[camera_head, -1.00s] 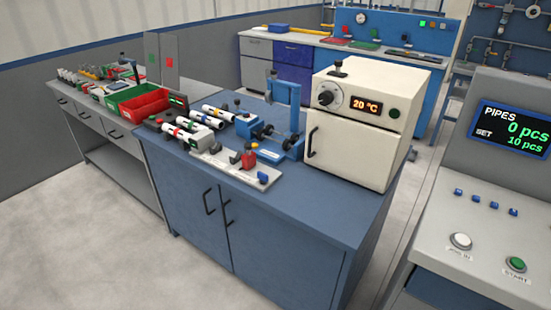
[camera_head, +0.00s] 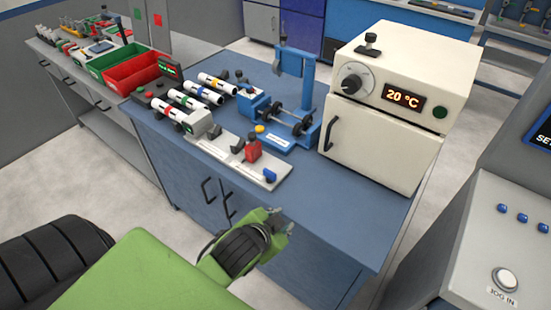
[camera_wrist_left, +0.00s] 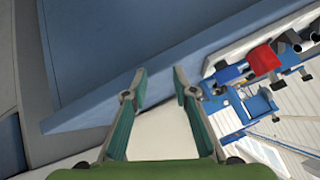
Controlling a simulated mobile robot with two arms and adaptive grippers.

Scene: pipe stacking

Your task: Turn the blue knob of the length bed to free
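The length bed (camera_head: 228,157) is a pale grey rail on the blue bench top, with a red block (camera_head: 253,149) on it. Its blue knob (camera_head: 269,176) sits near the right end of the rail. My left gripper (camera_head: 280,220) is in front of the bench's front edge, nearer the camera than the knob and apart from it. In the left wrist view the two fingers (camera_wrist_left: 160,90) stand apart with nothing between them. The red block (camera_wrist_left: 264,60) shows at upper right there; I cannot surely pick out the knob. My right gripper is not in view.
A white oven (camera_head: 385,130) stands to the right of the bed. A blue fixture with black rollers (camera_head: 285,118) stands behind it. Striped pipes (camera_head: 190,100) and a red bin (camera_head: 135,72) lie to the left. The bench top right of the knob is clear.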

